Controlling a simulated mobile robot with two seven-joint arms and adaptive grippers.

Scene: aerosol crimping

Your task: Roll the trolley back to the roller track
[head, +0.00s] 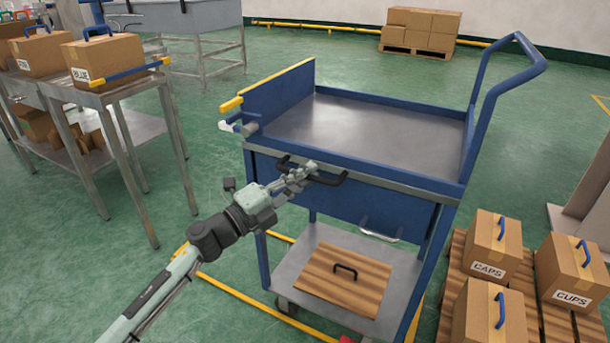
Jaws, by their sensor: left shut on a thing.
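The blue trolley (365,124) stands in the middle of the head view, with a bare grey top tray and a wooden board with a black handle (344,280) on its lower shelf. My left gripper (306,173) is shut on the black handle (328,181) on the trolley's near side. A blue push bar (515,70) rises at the trolley's right end. A steel roller table (95,92) stands at the left, apart from the trolley, with boxes on it; I cannot tell whether it is the roller track. My right gripper is not in view.
A pallet (452,262) with several handled cardboard boxes stands close to the trolley's right. Yellow floor lines (228,290) run under the trolley. Green floor is clear between the trolley and the left table. Stacked boxes (420,30) stand at the back wall.

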